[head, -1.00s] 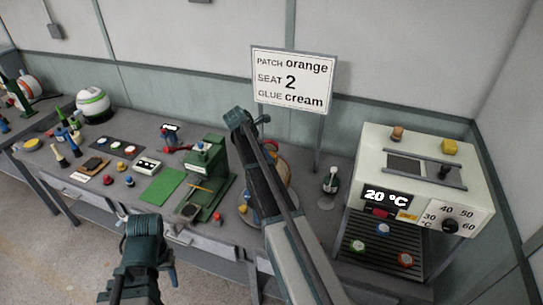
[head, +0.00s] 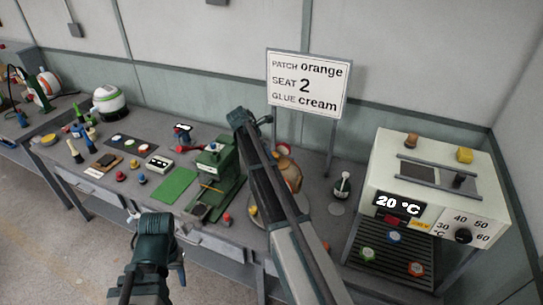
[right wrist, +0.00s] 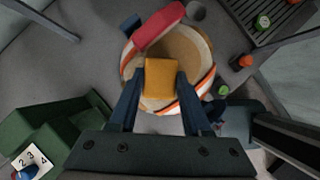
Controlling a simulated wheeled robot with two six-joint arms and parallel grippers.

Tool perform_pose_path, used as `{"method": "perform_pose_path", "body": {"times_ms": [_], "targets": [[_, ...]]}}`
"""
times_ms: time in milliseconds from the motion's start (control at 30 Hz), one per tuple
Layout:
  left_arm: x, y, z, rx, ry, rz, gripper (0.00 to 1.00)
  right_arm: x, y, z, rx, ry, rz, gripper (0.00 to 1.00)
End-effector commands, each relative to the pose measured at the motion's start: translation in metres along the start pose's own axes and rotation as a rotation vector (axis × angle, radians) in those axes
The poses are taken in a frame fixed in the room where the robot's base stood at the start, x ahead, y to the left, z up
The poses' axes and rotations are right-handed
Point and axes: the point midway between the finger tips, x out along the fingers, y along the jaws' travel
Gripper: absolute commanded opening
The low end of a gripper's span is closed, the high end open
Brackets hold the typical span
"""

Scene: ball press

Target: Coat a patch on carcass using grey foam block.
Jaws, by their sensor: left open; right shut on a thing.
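The carcass (right wrist: 205,62) is a round tan-centred body with a white and orange band in the right wrist view. It also shows in the head view (head: 290,172), partly hidden behind my right arm. My right gripper (right wrist: 160,82) is shut on an orange-yellow block (right wrist: 161,80), held over the carcass; I cannot tell whether they touch. A red piece (right wrist: 158,25) lies across the carcass's far edge. My left gripper (head: 150,235) is open near the table's front edge, apart from the carcass. I cannot make out a grey foam block.
A sign (head: 308,84) reads patch orange, seat 2, glue cream. A white oven (head: 440,165) showing 20 °C stands right. A green press (head: 218,165), a green mat (head: 175,186) and several small pots and tools crowd the table left of the carcass.

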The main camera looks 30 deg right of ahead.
Motion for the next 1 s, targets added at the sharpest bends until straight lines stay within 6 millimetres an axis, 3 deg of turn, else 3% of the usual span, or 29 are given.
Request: {"method": "perform_pose_path", "body": {"times_ms": [500,1000], "targets": [[-0.001,0.0,0.0,0.0,0.0,0.0,0.5,0.009,-0.023,0.017,0.003,0.005,-0.007,0.04],[0.0,0.0,0.0,0.0,0.0,0.0,0.5,0.015,-0.033,0.027,0.002,0.003,-0.004,0.04]]}}
